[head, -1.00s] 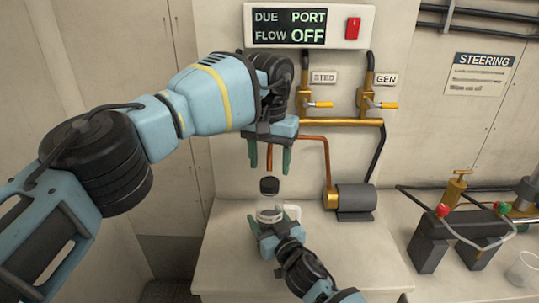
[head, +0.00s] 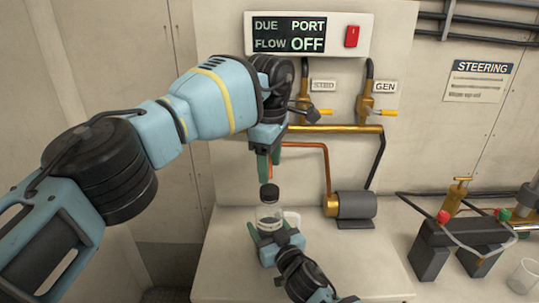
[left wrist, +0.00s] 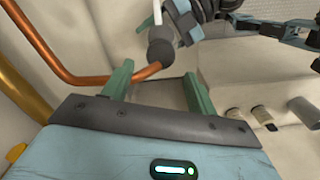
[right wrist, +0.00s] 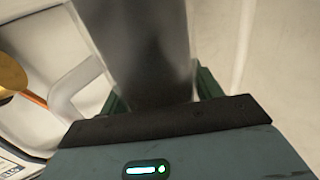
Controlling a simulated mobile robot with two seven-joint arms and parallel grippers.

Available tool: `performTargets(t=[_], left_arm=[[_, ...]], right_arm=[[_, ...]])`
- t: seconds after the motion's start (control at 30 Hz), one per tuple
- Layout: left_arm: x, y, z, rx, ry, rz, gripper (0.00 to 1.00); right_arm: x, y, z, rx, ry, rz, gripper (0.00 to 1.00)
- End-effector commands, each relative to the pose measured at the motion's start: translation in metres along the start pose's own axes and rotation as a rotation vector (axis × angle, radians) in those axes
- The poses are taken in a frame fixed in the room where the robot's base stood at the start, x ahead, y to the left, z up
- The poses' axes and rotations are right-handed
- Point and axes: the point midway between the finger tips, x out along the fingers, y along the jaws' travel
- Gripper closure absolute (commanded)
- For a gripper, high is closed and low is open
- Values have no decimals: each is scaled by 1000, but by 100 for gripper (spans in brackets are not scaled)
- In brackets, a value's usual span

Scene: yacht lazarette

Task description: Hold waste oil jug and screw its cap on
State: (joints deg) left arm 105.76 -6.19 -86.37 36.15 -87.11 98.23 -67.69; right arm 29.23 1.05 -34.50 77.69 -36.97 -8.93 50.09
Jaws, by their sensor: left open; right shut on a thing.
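The waste oil jug (head: 268,216) is clear with a pale band, and stands upright over the white bench. A black cap (head: 269,193) is at its top; whether it is threaded cannot be told. My right gripper (head: 277,243) is shut on the jug low down; the right wrist view shows the dark-filled jug (right wrist: 140,45) between its fingers, with a pale handle (right wrist: 72,92) at left. My left gripper (head: 268,165) points down just above the cap, open and empty. The left wrist view shows a dark round end, apparently the cap (left wrist: 160,50), beyond its fingers (left wrist: 157,88).
A grey motor (head: 356,205) with copper pipe (head: 327,165) stands right behind the jug. Brass valves (head: 365,105) and a display panel (head: 305,35) are on the wall. A black pump stand (head: 455,240) and clear cup (head: 524,276) stand at right. The bench front is clear.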

Motion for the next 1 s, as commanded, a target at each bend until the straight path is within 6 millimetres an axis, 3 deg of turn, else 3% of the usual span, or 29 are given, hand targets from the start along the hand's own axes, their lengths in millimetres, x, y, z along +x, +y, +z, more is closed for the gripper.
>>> performTargets(t=[1.0], left_arm=[[-11,0,0,-1667,3,-3,42]], right_arm=[[0,0,2,2,-4,0,100]])
